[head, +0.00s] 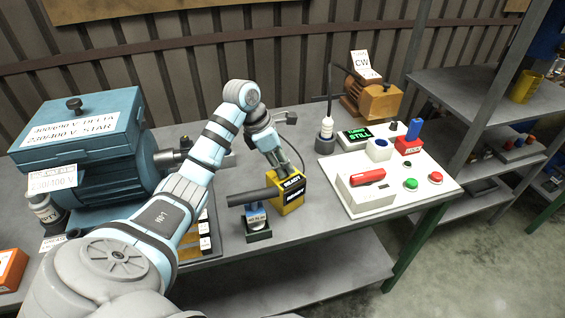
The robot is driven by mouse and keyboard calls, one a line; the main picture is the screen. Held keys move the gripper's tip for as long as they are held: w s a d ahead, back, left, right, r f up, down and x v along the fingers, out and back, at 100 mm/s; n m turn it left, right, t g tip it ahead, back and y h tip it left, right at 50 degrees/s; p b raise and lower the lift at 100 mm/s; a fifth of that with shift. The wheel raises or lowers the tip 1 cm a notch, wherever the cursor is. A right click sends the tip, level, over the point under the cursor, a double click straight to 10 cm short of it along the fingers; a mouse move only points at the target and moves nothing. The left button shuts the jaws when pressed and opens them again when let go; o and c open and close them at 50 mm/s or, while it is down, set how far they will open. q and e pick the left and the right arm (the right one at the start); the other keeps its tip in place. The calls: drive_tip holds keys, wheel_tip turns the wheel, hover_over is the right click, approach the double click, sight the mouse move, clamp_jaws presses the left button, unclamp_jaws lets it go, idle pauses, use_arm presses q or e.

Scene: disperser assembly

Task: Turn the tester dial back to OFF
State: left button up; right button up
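The yellow tester (289,205) stands near the middle of the table. The upper label on its dark front reads READY; the text below is too small to read surely. My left gripper (284,172) reaches down from above, with its fingers at the top of the tester. The dial is not distinguishable; the gripper may cover it. I cannot tell whether the fingers are open or shut on something. My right gripper is not in view.
A dark cylinder (250,197) lies across a small stand (257,222) left of the tester. A blue motor (85,150) fills the left. A white control panel (390,190) with red and green buttons stands right. The table's front edge is close.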

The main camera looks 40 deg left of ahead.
use_arm(q)
clamp_jaws()
drive_tip(key=n+p, duration=0.1)
drive_tip(key=n+y+p, duration=0.1)
drive_tip(key=shift+s+d+r+n+t, duration=0.1)
drive_tip(key=shift+r+n+t, duration=0.1)
drive_tip(key=shift+n+t, duration=0.15)
drive_tip(key=shift+f+n+y, duration=0.15)
drive_tip(key=shift+n+y, duration=0.15)
drive_tip(key=shift+n, duration=0.65)
drive_tip(key=o, duration=0.9)
unclamp_jaws()
drive_tip(key=v, duration=1.1)
drive_tip(key=shift+s+r, duration=0.3)
drive_tip(key=shift+r, duration=0.05)
